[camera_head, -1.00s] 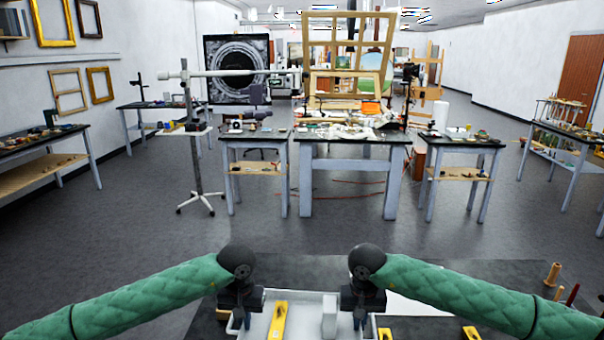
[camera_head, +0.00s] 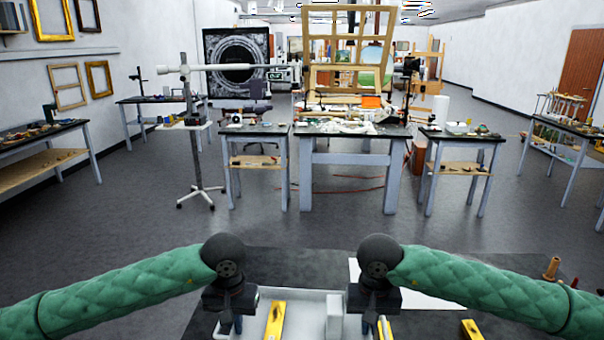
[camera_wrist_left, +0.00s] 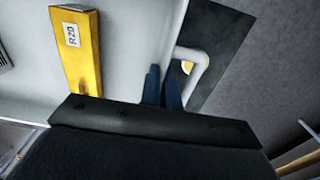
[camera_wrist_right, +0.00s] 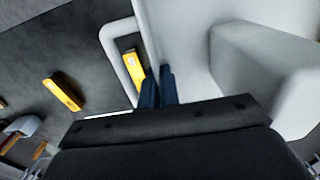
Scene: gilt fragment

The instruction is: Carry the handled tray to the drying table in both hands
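The white handled tray (camera_head: 300,297) is at the bottom of the head view, in front of me and cut off by the frame edge. A yellow block (camera_head: 274,322) marked R20 and a white block (camera_head: 333,316) are in it. My left gripper (camera_head: 230,325) is at its left side and my right gripper (camera_head: 374,325) at its right side. In the left wrist view (camera_wrist_left: 162,85) and right wrist view (camera_wrist_right: 157,85) the fingers are close together at the side wall by each loop handle, apparently shut on the tray. Which table is the drying table I cannot tell.
A dark worktop (camera_head: 440,322) lies below, with a white sheet (camera_head: 425,288), a yellow block (camera_head: 472,328) and wooden pegs (camera_head: 551,268) at right. Open grey floor (camera_head: 300,230) lies beyond. Further off stand a cluttered middle table (camera_head: 350,160), side tables and a wheeled stand (camera_head: 193,165).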

